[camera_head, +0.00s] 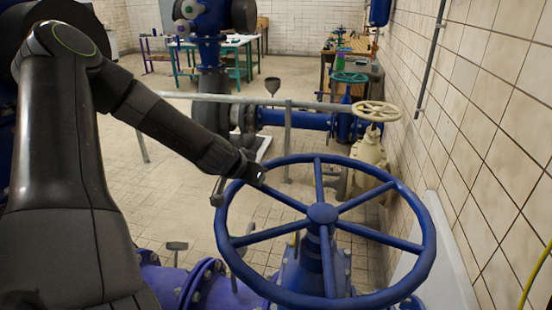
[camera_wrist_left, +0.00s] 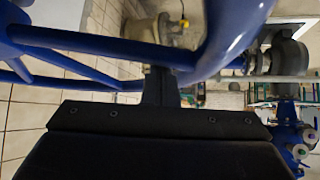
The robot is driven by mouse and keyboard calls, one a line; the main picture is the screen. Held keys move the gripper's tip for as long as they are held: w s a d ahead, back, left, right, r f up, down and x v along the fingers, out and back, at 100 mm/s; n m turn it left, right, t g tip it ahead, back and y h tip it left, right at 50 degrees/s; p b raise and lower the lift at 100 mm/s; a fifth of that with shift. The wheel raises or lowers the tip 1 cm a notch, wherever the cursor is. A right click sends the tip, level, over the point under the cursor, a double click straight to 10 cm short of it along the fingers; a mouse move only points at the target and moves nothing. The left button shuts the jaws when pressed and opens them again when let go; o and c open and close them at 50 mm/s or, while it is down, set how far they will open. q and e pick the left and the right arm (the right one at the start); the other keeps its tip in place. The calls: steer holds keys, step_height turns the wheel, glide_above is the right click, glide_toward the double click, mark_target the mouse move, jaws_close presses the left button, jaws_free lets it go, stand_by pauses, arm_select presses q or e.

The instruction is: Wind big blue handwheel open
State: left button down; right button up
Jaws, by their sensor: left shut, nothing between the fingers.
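The big blue handwheel (camera_head: 322,213) lies almost flat on its blue valve at the lower right of the head view, with a round hub and several spokes. My left gripper (camera_head: 255,176) is at the wheel's far left rim, beside where a spoke meets it. In the left wrist view the handwheel (camera_wrist_left: 90,43) fills the top, its rim curving down on the right. The shut, empty fingers of my left gripper (camera_wrist_left: 160,85) reach up to the spoke just inside the rim, partly hidden by it. I cannot tell whether they touch. My right gripper is not in view.
A cream valve with a smaller handwheel (camera_head: 377,111) stands behind the big wheel. A grey rail (camera_head: 235,98) crosses behind it. The tiled wall (camera_head: 490,110) is close on the right. Blue flanged pipe (camera_head: 205,282) runs below. Tiled floor is open at the left middle.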

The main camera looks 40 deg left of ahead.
arm_select(q)
steer(key=s+d+n+g+y+b, duration=0.3)
steer(key=s+d+n+y+b, duration=0.2)
steer(key=b, duration=1.1)
steer(key=s+d+n, duration=0.1)
steer(key=s+n, duration=0.2)
steer(key=s, duration=0.3)
steer(key=shift+s+d+f, duration=0.25)
steer(key=shift+d, duration=0.15)
steer(key=shift+r, duration=0.15)
